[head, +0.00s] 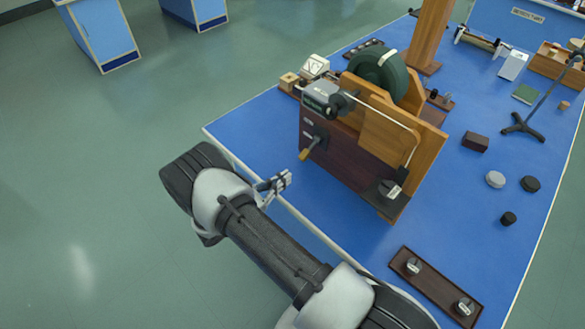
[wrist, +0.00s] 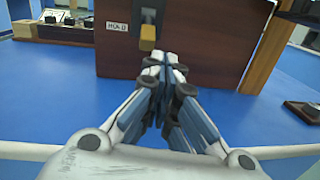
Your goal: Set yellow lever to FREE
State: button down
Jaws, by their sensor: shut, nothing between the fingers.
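The yellow lever (head: 305,153) sticks out low from the dark wooden front panel of the apparatus (head: 345,165). In the wrist view the lever's yellow tip (wrist: 147,38) hangs down from a dark mount, just right of a small HOLD label (wrist: 117,26). No FREE label is legible. My gripper (head: 283,182) is shut and empty, at the table's edge, in front of and left of the lever. In the wrist view my gripper (wrist: 165,65) points at the panel, its tips just below and right of the lever tip in the picture. Whether they touch cannot be told.
The blue table (head: 460,185) carries the apparatus with its green wheel (head: 378,72). A dark tray (head: 437,287) with two pieces lies at the front right. Several small round pieces lie farther right. The blue tabletop left of the apparatus is clear.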

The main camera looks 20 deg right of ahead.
aim_at(310, 149)
jog(key=f, duration=0.1)
jog(key=a+f+n+t, duration=0.1)
jog(key=f+n+t, duration=0.1)
jog(key=shift+w+a+f, duration=0.15)
jog(key=shift+a+f, duration=0.05)
jog(key=shift+a, duration=0.15)
jog(key=shift+d, duration=0.15)
jog(key=b+x, duration=0.1)
jog(key=x, duration=0.8)
jog(key=shift+w+d, duration=0.15)
jog(key=shift+d, duration=0.2)
jog(key=shift+r, duration=0.2)
